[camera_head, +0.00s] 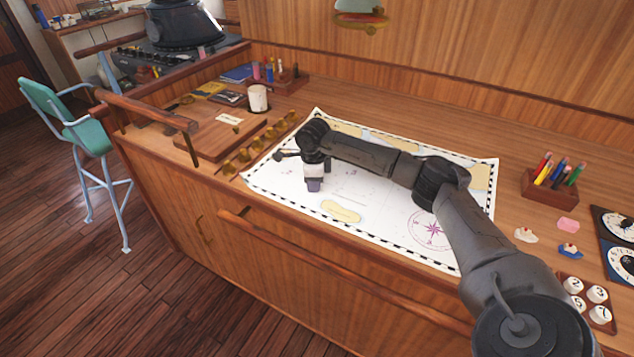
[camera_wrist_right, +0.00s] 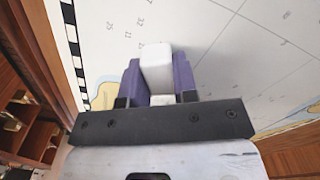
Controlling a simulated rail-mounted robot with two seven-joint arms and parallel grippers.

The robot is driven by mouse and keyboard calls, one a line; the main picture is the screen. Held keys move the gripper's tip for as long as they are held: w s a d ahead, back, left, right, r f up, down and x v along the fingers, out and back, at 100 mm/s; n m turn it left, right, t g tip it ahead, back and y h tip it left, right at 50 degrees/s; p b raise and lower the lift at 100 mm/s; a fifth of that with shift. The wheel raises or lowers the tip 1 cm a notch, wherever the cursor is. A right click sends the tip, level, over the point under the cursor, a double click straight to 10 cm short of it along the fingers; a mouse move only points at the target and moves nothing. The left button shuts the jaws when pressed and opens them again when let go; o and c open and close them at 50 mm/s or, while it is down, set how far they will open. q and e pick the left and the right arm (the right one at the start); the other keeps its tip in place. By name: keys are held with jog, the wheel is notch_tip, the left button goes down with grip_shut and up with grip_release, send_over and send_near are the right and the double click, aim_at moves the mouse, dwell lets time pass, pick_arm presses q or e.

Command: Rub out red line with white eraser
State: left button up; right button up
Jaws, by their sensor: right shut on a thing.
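The white eraser (camera_wrist_right: 156,66) is between the purple fingers of my right gripper (camera_wrist_right: 158,85) in the right wrist view, its end pointing at the chart. In the head view my right gripper (camera_head: 314,185) points down over the left part of the sea chart (camera_head: 375,205), and the eraser is hidden there. I cannot tell whether the eraser touches the paper. The chart (camera_wrist_right: 225,65) shows small numbers and thin grey lines in the wrist view. I cannot make out a red line in either view; my right arm covers part of the chart. My left gripper is not in view.
A pencil holder (camera_head: 549,186), a pink block (camera_head: 568,225), small model boats (camera_head: 570,251) and a tray of numbered pieces (camera_head: 590,300) stand on the right. A white mug (camera_head: 258,98) and a wooden board (camera_head: 215,137) are at the left. A wooden rail (camera_head: 330,272) runs along the front.

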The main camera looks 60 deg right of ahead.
jog(key=shift+w, duration=0.1)
jog(key=shift+w+a, duration=0.15)
jog(key=shift+w, duration=0.25)
jog(key=shift+w+a, duration=0.2)
jog(key=shift+w, duration=0.45)
jog(key=shift+s, duration=0.1)
jog(key=shift+s+d, duration=0.3)
jog(key=shift+s, duration=0.35)
jog(key=shift+s+d, duration=0.1)
jog(key=shift+s, duration=0.35)
